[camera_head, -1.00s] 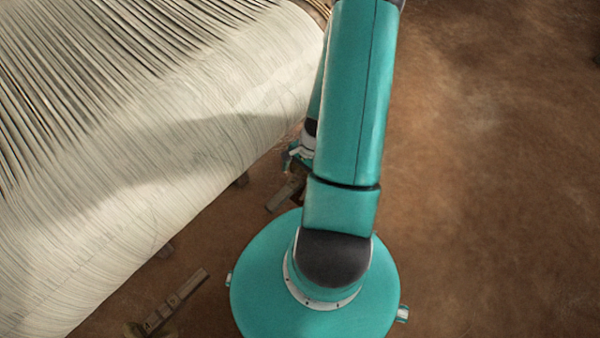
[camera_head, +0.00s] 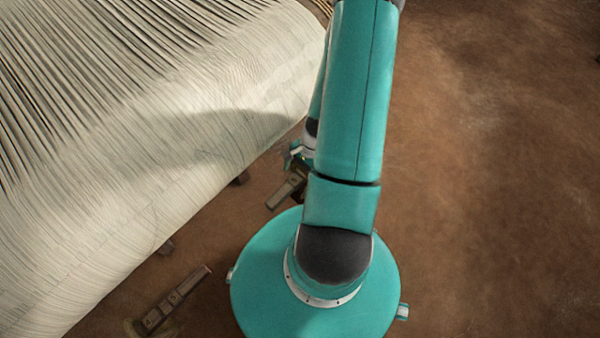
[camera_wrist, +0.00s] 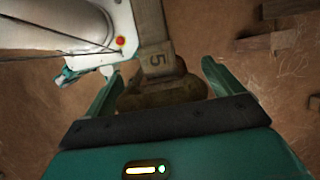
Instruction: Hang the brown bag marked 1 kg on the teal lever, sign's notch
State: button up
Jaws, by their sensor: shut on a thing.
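My gripper (camera_wrist: 162,68) shows in the wrist view, its two teal fingers apart on either side of a brown, lumpy bag (camera_wrist: 160,92). It is shut on this bag. A flat tan strip marked 5 (camera_wrist: 156,58) runs from the bag to the top edge; I cannot tell whether it belongs to the bag or lies behind it. No 1 kg mark is readable. I cannot make out a teal lever or a sign's notch in either view.
The loom's pale warp threads (camera_head: 120,150) slope across the left of the head view. Wooden pieces lie near its lower edge (camera_head: 172,300) and beside my base (camera_head: 287,188). Bare brown floor (camera_head: 490,180) is open on the right. Wooden pieces (camera_wrist: 250,44) show upper right in the wrist view.

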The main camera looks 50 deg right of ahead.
jog(key=shift+f, duration=0.1)
jog(key=o, duration=1.7)
jog(key=shift+o, duration=0.2)
jog(key=shift+v, duration=3.65)
